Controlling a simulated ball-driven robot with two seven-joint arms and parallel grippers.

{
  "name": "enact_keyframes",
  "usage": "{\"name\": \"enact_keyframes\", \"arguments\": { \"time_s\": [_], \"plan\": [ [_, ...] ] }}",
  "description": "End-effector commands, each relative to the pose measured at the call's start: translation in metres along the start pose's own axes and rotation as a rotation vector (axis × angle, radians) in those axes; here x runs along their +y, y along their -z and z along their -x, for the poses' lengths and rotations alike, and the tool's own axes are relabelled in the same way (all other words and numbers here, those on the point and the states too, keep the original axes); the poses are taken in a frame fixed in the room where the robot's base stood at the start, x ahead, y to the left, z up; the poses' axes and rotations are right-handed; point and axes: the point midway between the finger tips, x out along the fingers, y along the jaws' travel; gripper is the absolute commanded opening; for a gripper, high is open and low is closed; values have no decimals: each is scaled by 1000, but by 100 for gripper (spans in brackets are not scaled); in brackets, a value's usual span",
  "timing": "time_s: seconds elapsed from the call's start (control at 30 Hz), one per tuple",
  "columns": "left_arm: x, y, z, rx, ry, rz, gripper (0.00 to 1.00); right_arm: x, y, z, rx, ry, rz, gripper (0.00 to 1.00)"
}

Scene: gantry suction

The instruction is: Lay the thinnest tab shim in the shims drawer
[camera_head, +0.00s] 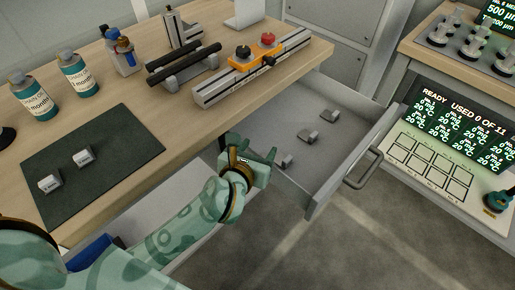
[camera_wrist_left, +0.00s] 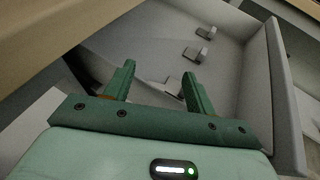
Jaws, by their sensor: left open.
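A grey drawer (camera_head: 318,204) stands pulled out below the bench, with three small tab shims on its floor. They are a far shim (camera_head: 331,115), a middle shim (camera_head: 308,137) and a near shim (camera_head: 287,161). Two more tab shims lie on the dark mat, one at the right (camera_head: 83,157) and one at the left (camera_head: 49,184). Their labels and thicknesses are too small to read. My left gripper (camera_head: 254,152) is open over the drawer's near left side. In the left wrist view, the near shim (camera_wrist_left: 173,87) shows beyond its fingers, partly hidden by one. My right gripper is out of view.
A display cabinet (camera_head: 440,150) is farther right.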

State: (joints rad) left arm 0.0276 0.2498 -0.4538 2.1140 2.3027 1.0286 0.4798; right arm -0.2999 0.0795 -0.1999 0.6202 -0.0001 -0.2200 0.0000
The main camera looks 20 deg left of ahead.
Motion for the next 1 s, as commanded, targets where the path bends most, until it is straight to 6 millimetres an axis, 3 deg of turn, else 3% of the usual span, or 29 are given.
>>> {"name": "enact_keyframes", "arguments": {
  "time_s": [0.07,0.4,0.53,0.7,1.0],
  "plan": [
    [0,-10,6,4,-1,3,57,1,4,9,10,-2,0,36],
    [0,-10,86,3,1,1,57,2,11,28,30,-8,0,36],
    [0,-9,108,2,0,-1,57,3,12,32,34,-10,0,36],
    [0,-8,123,1,0,1,57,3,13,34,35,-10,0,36],
    [0,-8,124,0,-1,0,57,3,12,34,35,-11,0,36]
  ]
}}
